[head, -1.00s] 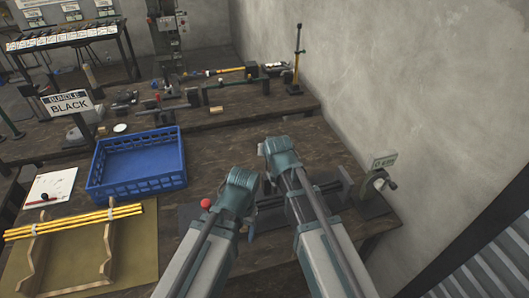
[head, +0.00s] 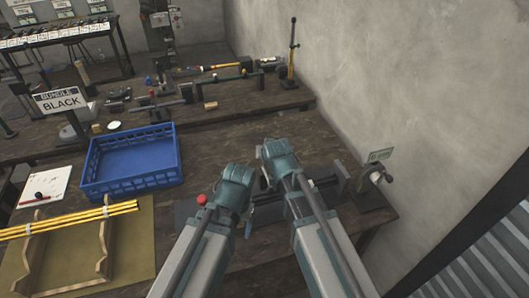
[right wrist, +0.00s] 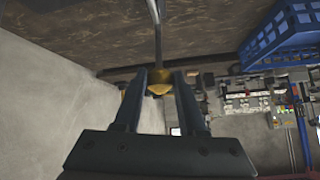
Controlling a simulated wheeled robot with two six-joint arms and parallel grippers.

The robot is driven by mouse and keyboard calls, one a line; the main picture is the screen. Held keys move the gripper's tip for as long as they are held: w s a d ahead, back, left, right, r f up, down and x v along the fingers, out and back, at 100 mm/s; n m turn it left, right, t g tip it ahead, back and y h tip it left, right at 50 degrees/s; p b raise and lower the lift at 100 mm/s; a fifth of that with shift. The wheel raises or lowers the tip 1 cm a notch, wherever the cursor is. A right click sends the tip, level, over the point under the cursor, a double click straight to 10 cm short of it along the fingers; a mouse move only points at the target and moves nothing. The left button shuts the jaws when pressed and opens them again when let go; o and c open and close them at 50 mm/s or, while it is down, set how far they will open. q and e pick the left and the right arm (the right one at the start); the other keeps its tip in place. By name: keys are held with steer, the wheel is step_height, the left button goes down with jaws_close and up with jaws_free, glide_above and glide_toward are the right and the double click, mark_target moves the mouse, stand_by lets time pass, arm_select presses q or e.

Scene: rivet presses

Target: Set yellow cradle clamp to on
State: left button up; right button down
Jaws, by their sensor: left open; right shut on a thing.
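A brass-yellow knob (right wrist: 159,86) on the end of a thin grey rod (right wrist: 157,35) sits between the fingertips of my right gripper (right wrist: 160,92) in the right wrist view. That gripper is shut on it. In the head view my right arm reaches over a dark bench fixture (head: 327,187), and the fingertips are hidden. My left gripper (head: 247,219) is open beside the same fixture, partly hidden by its own wrist. A red ball knob (head: 201,199) shows just left of it. I cannot tell which part is the yellow cradle clamp.
A blue crate (head: 128,182) stands empty left of my arms. Yellow rods (head: 75,219) lie across a wooden cradle (head: 104,250) on an olive mat (head: 140,240). A vise-like device (head: 366,187) stands at the bench's right edge. A bench with tools (head: 210,104) and the wall lie beyond.

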steer(key=shift+c, duration=2.4)
jaws_free()
steer(key=shift+s+d+f, duration=0.1)
steer(key=shift+s, duration=0.05)
